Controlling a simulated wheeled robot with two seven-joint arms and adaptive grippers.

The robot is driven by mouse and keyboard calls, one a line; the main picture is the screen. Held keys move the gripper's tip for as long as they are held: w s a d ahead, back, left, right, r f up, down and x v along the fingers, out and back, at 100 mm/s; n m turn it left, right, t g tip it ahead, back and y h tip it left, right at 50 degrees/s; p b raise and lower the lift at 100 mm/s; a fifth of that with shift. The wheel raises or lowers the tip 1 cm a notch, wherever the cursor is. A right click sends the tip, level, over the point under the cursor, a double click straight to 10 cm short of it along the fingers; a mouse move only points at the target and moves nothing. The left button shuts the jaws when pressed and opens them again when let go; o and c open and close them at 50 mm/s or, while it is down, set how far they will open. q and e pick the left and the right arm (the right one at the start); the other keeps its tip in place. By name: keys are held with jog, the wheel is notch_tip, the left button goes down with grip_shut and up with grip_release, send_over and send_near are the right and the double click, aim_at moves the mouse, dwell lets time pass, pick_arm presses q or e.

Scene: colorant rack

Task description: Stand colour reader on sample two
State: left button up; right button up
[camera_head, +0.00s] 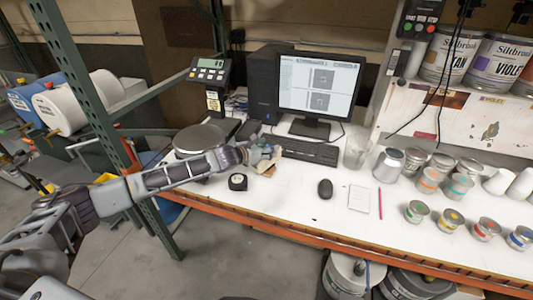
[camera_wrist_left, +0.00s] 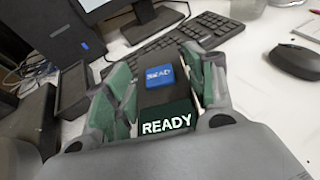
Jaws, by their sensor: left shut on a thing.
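The colour reader (camera_wrist_left: 160,97) is a dark block with a blue button and a lit screen that says READY, in the left wrist view. My left gripper (camera_head: 268,153) is shut on it, with one finger on each side, over the table left of the keyboard. In the head view the gripper mostly hides the reader. Several small open tins stand at the front right, with green (camera_head: 416,211), yellow (camera_head: 451,218), red (camera_head: 486,229) and blue (camera_head: 521,238) contents. No readable label shows which is sample two. My right gripper is out of view.
A keyboard (camera_head: 309,151), a monitor (camera_head: 318,87) and a glass beaker (camera_head: 355,153) stand behind. A mouse (camera_head: 325,188), a notepad (camera_head: 359,198) and a pink pencil (camera_head: 380,203) lie between the gripper and the tins. A round scale (camera_head: 200,138) is at the left.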

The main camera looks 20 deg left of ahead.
pick_arm(q)
jog(key=shift+f, duration=0.95)
jog(key=shift+f, duration=0.1)
jog(key=o, duration=1.5)
jog(key=shift+f, duration=0.15)
jog(key=shift+s, duration=0.1)
jog(key=b+v, duration=0.1)
jog(key=v, duration=1.1)
